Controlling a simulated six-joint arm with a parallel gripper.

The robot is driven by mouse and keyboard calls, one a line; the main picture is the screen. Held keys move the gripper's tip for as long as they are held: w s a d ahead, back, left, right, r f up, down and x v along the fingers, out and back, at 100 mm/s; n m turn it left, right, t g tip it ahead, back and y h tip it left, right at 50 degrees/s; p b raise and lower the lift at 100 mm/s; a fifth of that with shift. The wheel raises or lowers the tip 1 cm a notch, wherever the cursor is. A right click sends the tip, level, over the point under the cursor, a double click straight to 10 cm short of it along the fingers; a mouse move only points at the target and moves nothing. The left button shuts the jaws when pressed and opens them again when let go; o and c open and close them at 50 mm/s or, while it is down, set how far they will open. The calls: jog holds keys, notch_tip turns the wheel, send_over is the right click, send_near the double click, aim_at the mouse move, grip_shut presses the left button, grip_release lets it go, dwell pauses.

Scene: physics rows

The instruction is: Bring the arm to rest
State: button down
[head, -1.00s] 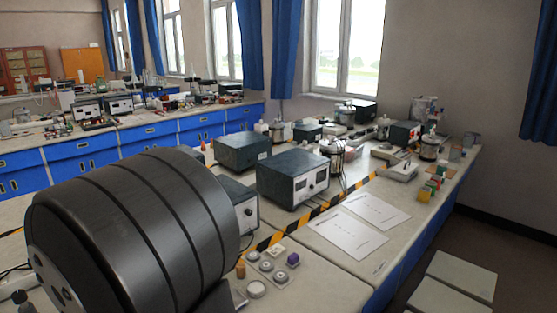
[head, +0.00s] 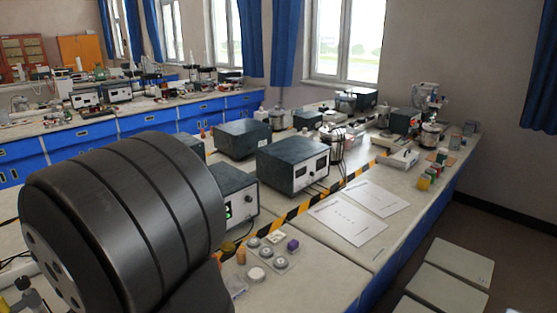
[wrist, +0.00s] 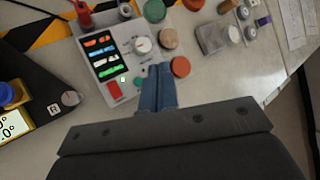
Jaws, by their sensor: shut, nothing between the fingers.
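My gripper (wrist: 158,70) shows in the wrist view with its two blue-grey fingers pressed together and nothing between them. The fingertips are over the bench beside a white panel (wrist: 110,70) with lit displays, a knob and a red switch. A red round piece (wrist: 181,67) is just right of the fingertips, and a tan round piece (wrist: 168,38) is beyond them. I cannot tell whether the fingers touch anything. In the head view my dark arm fills the lower left, and the gripper is hidden or out of frame.
Small discs and a purple block (head: 293,245) lie near the front. Paper sheets (head: 347,220) lie at the right. Grey stools (head: 455,262) stand beside the bench.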

jog(key=w+a+r+m+g, duration=0.25)
jog(key=r+m+g, duration=0.25)
jog(key=m, duration=0.4)
jog(key=w+a+r+m+g, duration=0.2)
jog(key=w+r+m+g, duration=0.2)
jog(key=r+m, duration=0.3)
notch_tip(320, 180, down, 11)
jog(key=m, duration=0.1)
notch_tip(320, 180, up, 10)
jog(key=shift+s+a, duration=0.25)
jog(key=shift+f, duration=0.1)
